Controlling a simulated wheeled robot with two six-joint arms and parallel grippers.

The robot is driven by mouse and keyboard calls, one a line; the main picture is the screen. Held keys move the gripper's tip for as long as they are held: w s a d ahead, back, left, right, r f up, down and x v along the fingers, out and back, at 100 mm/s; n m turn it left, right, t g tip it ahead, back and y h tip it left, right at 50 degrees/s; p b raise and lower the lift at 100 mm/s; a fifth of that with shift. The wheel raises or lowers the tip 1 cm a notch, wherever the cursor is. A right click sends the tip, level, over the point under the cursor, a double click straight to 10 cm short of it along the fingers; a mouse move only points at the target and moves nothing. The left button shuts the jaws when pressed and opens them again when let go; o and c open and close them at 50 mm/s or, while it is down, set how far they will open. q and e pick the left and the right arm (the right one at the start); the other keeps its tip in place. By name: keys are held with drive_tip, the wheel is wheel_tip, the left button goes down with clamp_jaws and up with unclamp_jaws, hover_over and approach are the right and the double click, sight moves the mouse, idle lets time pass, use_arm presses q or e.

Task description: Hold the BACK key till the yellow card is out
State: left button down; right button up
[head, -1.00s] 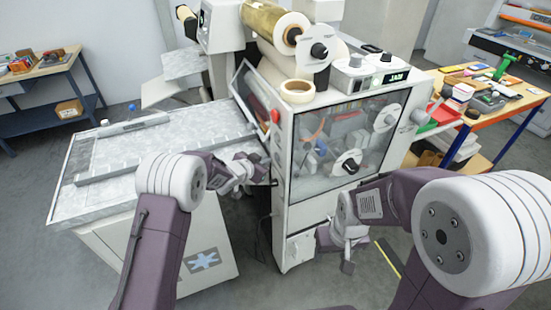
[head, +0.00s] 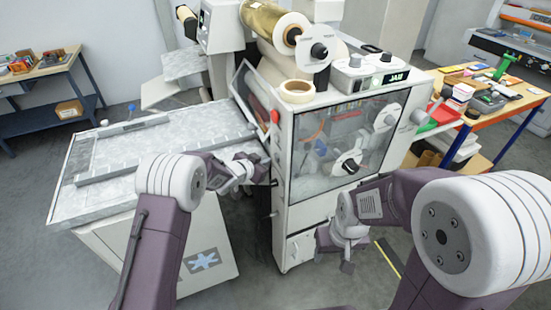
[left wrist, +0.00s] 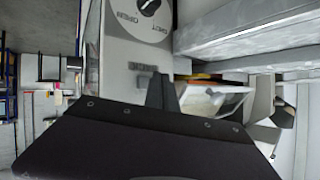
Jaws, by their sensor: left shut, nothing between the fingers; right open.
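The white laminating-type machine (head: 283,215) stands in the middle of the head view, its display (head: 394,77) reading JAM. My left gripper (head: 266,172) is beside its left side. In the left wrist view the left fingers (left wrist: 162,90) are shut and empty, in front of a panel with a round dial (left wrist: 146,12) and a small dark label plate (left wrist: 143,67) that I cannot read. I cannot tell which part is the BACK key. A yellow-orange strip (left wrist: 205,76) shows past the fingers; I cannot tell whether it is the yellow card. My right gripper (head: 347,262) is low at the machine's front.
A wide grey feed table (head: 110,155) adjoins the machine on the left. A clear window (head: 310,140) with knobs covers the machine's front. A tape roll (head: 297,90) lies on top. A cluttered bench (head: 530,95) stands at right. The floor in front is clear.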

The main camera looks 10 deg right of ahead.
idle(0.8)
use_arm(q)
drive_tip(key=shift+w+d, duration=0.1)
drive_tip(key=shift+d, duration=0.3)
drive_tip(key=shift+w+d, duration=0.15)
drive_tip(key=shift+d, duration=0.25)
idle(2.1)
drive_tip(key=shift+a, duration=0.1)
idle(2.2)
drive_tip(key=shift+s+a, duration=0.3)
drive_tip(key=shift+a, duration=0.4)
drive_tip(key=shift+s+a+p, duration=0.2)
drive_tip(key=shift+s+a, duration=0.05)
drive_tip(key=shift+a, duration=0.55)
drive_tip(key=shift+s+a+p, duration=0.2)
drive_tip(key=shift+s+a, duration=0.05)
drive_tip(key=shift+a, duration=0.55)
drive_tip(key=shift+s+a+p, duration=0.2)
drive_tip(key=shift+s+a, duration=0.05)
drive_tip(key=shift+a, duration=0.55)
